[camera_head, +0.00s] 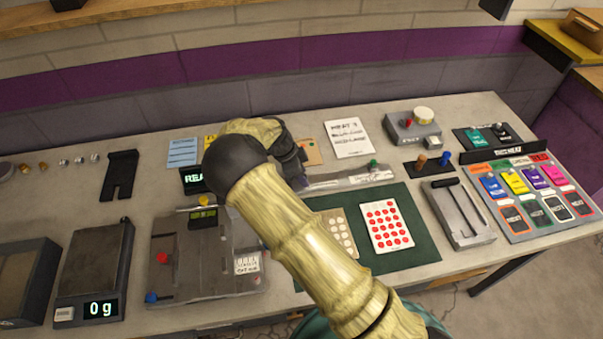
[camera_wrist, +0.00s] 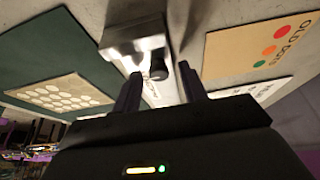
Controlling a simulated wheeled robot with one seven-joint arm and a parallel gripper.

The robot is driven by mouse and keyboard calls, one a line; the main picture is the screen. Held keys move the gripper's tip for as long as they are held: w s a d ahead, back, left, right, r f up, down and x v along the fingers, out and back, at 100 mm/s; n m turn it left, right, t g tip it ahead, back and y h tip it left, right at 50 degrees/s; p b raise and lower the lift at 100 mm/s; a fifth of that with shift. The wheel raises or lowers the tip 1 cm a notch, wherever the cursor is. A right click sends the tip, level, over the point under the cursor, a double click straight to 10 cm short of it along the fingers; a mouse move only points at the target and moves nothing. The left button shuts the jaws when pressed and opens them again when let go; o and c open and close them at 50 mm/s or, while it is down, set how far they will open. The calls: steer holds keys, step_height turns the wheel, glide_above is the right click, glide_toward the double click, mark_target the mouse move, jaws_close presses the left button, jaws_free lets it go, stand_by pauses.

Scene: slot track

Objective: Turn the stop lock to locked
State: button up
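In the wrist view a dark knob (camera_wrist: 158,67) stands at the end of a grey metal block (camera_wrist: 132,30); this looks like the stop lock, but I cannot read its setting. My gripper (camera_wrist: 160,84) is open, its two dark fingers apart on either side of the knob's line, with nothing held. I cannot tell whether a finger touches the knob. In the head view the grey slot track (camera_head: 345,180) lies behind the green mat, with a green knob (camera_head: 373,163) on it. My arm hides the track's left end and my fingertips there.
A green mat (camera_head: 424,240) holds two dotted cards. A grey device (camera_head: 165,235) with coloured knobs stands left of my arm. A scale (camera_head: 90,275) reads 0 g.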

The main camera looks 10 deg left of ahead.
steer(key=b+v, duration=0.2)
steer(key=v, duration=1.5)
steer(key=shift+r+b, duration=0.25)
steer(key=shift+b, duration=0.05)
steer(key=s+d+n+g+y, duration=0.1)
steer(key=s+d+n+y, duration=0.1)
steer(key=d, duration=0.8)
steer(key=s+d+n+y, duration=0.1)
steer(key=d+n, duration=0.2)
steer(key=d, duration=0.6)
steer(key=s+d+n+t, duration=0.1)
steer(key=s+d+n, duration=0.3)
steer(key=s, duration=0.4)
steer(key=s+d+n+t+y, duration=0.1)
steer(key=s+d+n, duration=0.4)
steer(key=s, duration=0.4)
steer(key=shift+d+n, duration=0.3)
steer(key=shift+d, duration=0.4)
